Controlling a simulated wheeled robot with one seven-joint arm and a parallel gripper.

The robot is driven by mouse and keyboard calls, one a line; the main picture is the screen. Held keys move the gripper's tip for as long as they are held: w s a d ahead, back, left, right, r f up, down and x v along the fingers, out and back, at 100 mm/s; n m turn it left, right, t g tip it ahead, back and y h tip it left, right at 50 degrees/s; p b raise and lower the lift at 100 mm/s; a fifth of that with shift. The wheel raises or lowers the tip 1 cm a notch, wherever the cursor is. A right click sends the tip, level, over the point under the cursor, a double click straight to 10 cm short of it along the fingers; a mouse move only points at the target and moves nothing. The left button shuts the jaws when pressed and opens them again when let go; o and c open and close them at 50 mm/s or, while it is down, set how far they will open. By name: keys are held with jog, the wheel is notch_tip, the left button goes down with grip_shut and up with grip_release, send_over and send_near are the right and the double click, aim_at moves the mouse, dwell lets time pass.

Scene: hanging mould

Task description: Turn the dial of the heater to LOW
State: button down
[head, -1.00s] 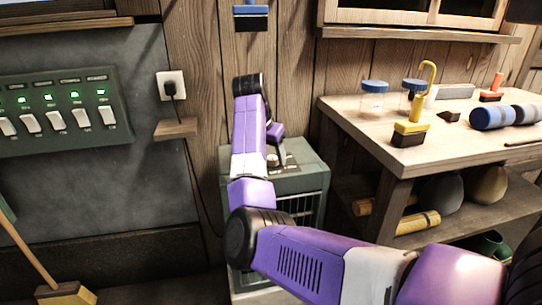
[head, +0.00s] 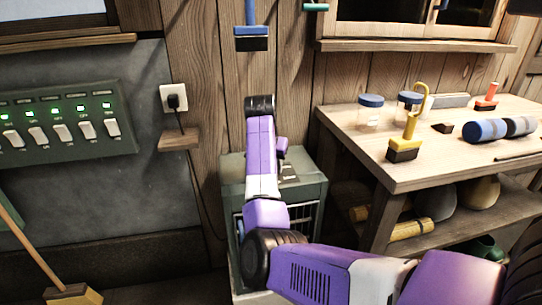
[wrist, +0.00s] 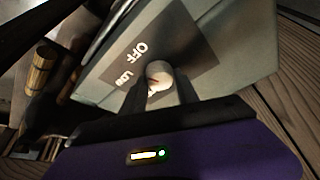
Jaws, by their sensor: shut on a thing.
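The heater (head: 309,186) is a grey-green box standing by the wooden wall, with a grille on its front. In the wrist view its top (wrist: 245,55) carries a dark plate (wrist: 190,40) with the words OFF and LOW. The pale round dial (wrist: 158,71) sits beside these words, with a small reddish mark on it. My gripper (wrist: 159,84) is shut on the dial, one finger on each side. The mark is partly hidden between the fingers, and I cannot tell exactly which word it points to. In the head view my arm hides the dial and the fingers.
A green switch panel (head: 65,125) and a plugged-in socket (head: 174,98) are on the left wall. A blue brush (head: 251,40) hangs above my arm.

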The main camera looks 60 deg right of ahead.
jog(key=n+p, duration=0.1)
jog(key=p, duration=0.1)
jog(key=n+t+p, duration=0.1)
jog(key=n+p, duration=0.1)
jog(key=p, duration=0.1)
jog(key=n+p, duration=0.1)
jog(key=p, duration=0.1)
jog(key=shift+s+r+t+y+p, duration=0.25)
jog(key=shift+r+t+y+p, duration=0.05)
jog(key=shift+r+y+p, duration=0.1)
jog(key=n+p, duration=0.2)
jog(key=n+t+p, duration=0.1)
jog(key=p, duration=0.1)
jog(key=shift+d+f+n+y, duration=0.15)
jog(key=shift+f+n+y, duration=0.1)
jog(key=shift+n+y, duration=0.15)
jog(key=shift+f+n+p, duration=0.1)
jog(key=shift+n+p, duration=0.3)
jog(key=shift+p, duration=0.05)
jog(key=c, duration=0.9)
grip_release()
jog(key=shift+p+v, duration=0.35)
jog(key=shift+v, duration=3.5)
